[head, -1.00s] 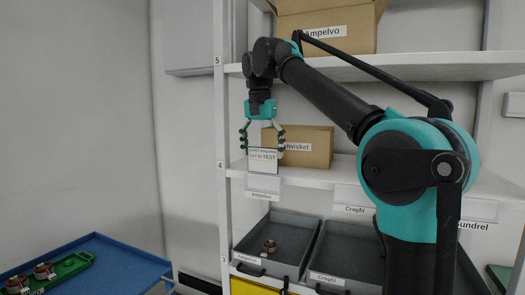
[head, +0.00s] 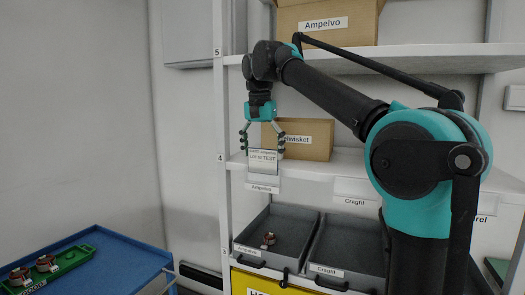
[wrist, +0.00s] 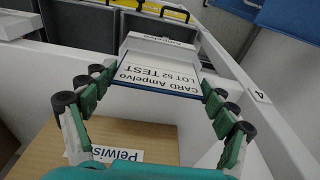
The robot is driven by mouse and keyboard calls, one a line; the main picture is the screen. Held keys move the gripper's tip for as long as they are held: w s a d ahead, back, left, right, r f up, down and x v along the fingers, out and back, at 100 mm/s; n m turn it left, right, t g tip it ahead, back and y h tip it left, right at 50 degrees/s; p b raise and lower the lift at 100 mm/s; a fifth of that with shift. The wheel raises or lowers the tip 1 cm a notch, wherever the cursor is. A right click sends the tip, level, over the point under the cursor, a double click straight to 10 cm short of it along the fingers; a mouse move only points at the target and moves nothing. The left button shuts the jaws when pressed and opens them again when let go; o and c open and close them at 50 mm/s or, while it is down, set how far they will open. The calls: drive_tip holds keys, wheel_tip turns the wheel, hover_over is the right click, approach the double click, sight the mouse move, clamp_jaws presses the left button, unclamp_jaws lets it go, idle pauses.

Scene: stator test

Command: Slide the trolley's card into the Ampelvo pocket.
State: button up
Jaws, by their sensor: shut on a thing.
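The white card (head: 262,163), printed "CARD Ampelvo LOT 52 TEST", is held upright between the fingertips of my gripper (head: 262,146). The wrist view shows the card (wrist: 158,80) gripped by its two side edges, with my gripper (wrist: 160,88) shut on it. The white Ampelvo pocket (head: 263,182) is on the front edge of the level 4 shelf, directly below the card, and also shows in the wrist view (wrist: 160,48). The card's lower edge is at the pocket's top edge. I cannot tell whether it is inside the mouth.
A Pelwisket carton (head: 310,148) stands on the shelf just behind my gripper. An Ampelvo carton (head: 345,30) is on the shelf above. Grey bins (head: 295,262) sit below. A blue trolley (head: 120,262) with a green holder (head: 72,259) stands at left.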

drive_tip(key=shift+f, duration=0.4)
drive_tip(key=shift+f, duration=0.35)
drive_tip(key=shift+f, duration=0.35)
drive_tip(key=shift+f, duration=0.2)
drive_tip(key=o, duration=0.7)
drive_tip(key=shift+r, duration=0.1)
drive_tip(key=r, duration=0.4)
drive_tip(key=s+r, duration=0.1)
drive_tip(key=r, duration=0.6)
drive_tip(key=shift+s+a+r, duration=0.2)
drive_tip(key=shift+r, duration=0.15)
